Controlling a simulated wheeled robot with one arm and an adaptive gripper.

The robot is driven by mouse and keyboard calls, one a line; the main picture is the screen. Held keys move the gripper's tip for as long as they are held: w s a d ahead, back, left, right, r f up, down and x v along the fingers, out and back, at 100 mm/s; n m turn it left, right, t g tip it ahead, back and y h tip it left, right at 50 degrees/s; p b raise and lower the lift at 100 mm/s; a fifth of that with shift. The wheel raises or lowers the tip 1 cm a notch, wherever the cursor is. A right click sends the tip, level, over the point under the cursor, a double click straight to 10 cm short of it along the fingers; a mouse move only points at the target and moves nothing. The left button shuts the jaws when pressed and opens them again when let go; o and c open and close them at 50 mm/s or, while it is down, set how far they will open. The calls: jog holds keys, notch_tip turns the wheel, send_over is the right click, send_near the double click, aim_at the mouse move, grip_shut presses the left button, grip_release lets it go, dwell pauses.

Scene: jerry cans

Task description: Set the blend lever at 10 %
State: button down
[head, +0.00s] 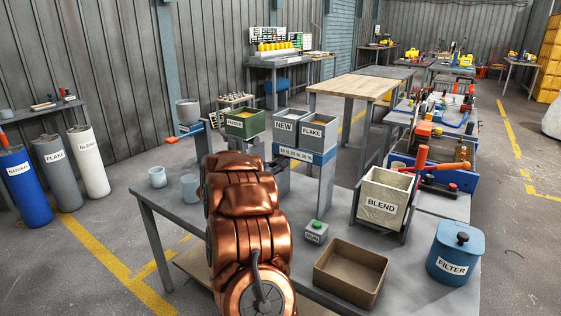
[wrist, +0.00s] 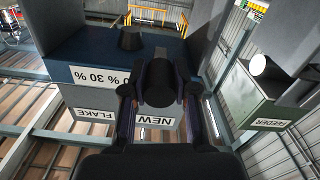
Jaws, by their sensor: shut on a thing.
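The blue blend unit (head: 301,155) carries a white scale strip marked in percent, beneath the grey NEW bin (head: 284,124) and FLAKE bin (head: 312,131). In the wrist view the unit's blue face (wrist: 95,55) appears upside down. The 30 % mark shows; the 10 % end is hidden behind my gripper. My gripper (wrist: 160,72) is shut on a dark round knob (wrist: 157,86), which appears to be the blend lever's. The lever's exact setting cannot be read.
A green FEEDER bin (head: 244,123) stands left of the blend unit. A BLEND bin (head: 384,196), brown tray (head: 350,273), green-button box (head: 316,232) and blue FILTER canister (head: 455,253) stand right. A second dark knob (wrist: 131,38) shows in the wrist view.

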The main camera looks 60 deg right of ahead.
jog(key=shift+w+a+t, duration=0.25)
jog(key=shift+w+t, duration=0.05)
jog(key=shift+w, duration=0.1)
jog(key=c, duration=1.1)
grip_release()
jog(key=shift+o, duration=1.1)
jog(key=shift+s, duration=0.1)
jog(key=shift+d, duration=0.1)
jog(key=shift+s, duration=0.1)
jog(key=a, duration=1.2)
jog(key=shift+w, duration=0.2)
